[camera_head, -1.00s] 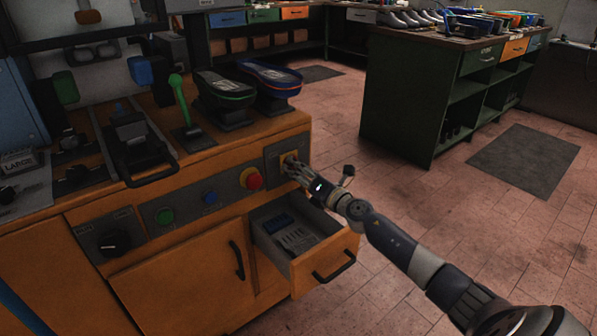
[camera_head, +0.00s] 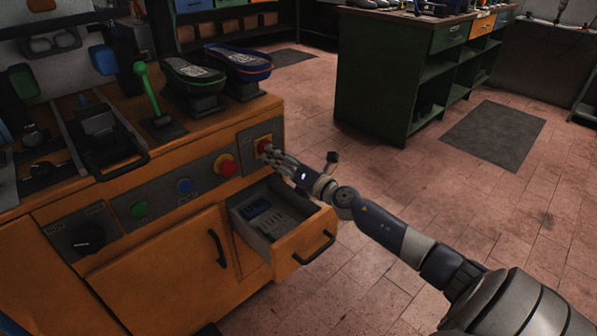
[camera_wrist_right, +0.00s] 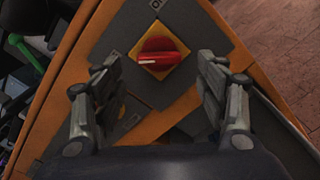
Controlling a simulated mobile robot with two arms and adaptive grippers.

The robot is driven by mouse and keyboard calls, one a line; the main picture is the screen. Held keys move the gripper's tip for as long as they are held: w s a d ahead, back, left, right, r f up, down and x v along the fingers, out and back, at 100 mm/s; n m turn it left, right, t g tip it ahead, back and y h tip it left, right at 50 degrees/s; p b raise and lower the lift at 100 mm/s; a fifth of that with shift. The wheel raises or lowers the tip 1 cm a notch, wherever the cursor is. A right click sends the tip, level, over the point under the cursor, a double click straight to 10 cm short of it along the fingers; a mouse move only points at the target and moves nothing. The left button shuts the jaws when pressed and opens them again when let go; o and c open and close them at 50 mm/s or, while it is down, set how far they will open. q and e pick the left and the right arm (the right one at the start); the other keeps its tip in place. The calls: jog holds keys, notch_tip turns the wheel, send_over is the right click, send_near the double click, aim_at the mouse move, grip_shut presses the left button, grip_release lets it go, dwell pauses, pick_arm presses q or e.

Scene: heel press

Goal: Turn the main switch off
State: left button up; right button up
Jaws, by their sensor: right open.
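The main switch (camera_head: 264,144) is a red rotary knob on a yellow square plate, on a grey panel at the right end of the orange machine's front. In the right wrist view the red knob (camera_wrist_right: 157,57) sits between and ahead of the two fingers, its grip bar lying roughly crosswise to the picture. My right gripper (camera_head: 270,157) is at the switch, partly covering it in the head view. In the wrist view the right gripper (camera_wrist_right: 159,75) is open, with a finger apart on each side of the knob. My left gripper is not in view.
An open drawer (camera_head: 328,219) juts out just below my right forearm. Left of the switch are a red round button (camera_head: 225,166), a blue button (camera_head: 184,186), a green button (camera_head: 139,209) and a black rotary selector (camera_head: 88,238).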

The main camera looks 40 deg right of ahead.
jog(key=s, duration=0.9)
jog(key=shift+d, duration=0.35)
jog(key=shift+w, duration=0.1)
